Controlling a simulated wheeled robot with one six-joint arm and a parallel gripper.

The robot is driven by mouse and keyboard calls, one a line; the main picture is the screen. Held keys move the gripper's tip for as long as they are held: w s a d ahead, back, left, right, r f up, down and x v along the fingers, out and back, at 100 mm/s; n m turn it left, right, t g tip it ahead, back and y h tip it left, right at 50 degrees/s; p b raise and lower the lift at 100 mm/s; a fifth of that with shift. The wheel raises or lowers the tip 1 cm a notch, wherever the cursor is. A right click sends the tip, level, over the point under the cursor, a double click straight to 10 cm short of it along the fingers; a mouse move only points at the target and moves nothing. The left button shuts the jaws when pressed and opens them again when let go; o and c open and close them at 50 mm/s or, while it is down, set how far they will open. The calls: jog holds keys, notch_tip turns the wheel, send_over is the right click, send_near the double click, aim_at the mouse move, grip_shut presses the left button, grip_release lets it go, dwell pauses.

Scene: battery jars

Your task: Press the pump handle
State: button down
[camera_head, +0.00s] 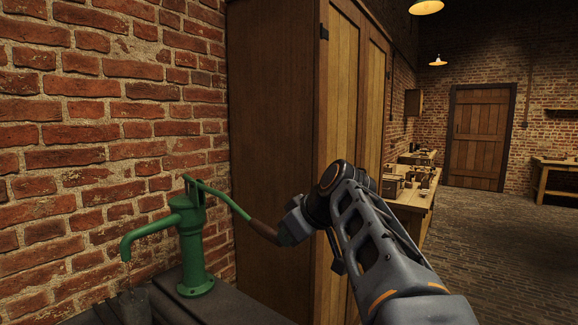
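A green hand pump (191,245) stands on a dark ledge by the brick wall, with its spout pointing left. Its green pump handle (222,199) slopes down to the right from the pump's top and ends in a brown grip (262,230). My gripper (286,232) is at the end of this grip, touching or very close to it. My wrist and the view angle hide the fingers, so I cannot tell whether they are closed around the grip.
A tall wooden cabinet (275,130) stands right behind the handle and my gripper. The dark ledge (235,305) lies below. A workbench (412,197) with small items stands beyond my arm. Open brick floor (480,250) is at the right, with a wooden door (478,137) behind.

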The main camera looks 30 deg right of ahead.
jog(key=shift+f+b, duration=0.85)
jog(key=shift+f, duration=0.65)
jog(key=a+p+v, duration=0.1)
jog(key=p+v, duration=0.2)
jog(key=v, duration=1.1)
jog(key=shift+r+p, duration=0.35)
jog(key=shift+r, duration=0.35)
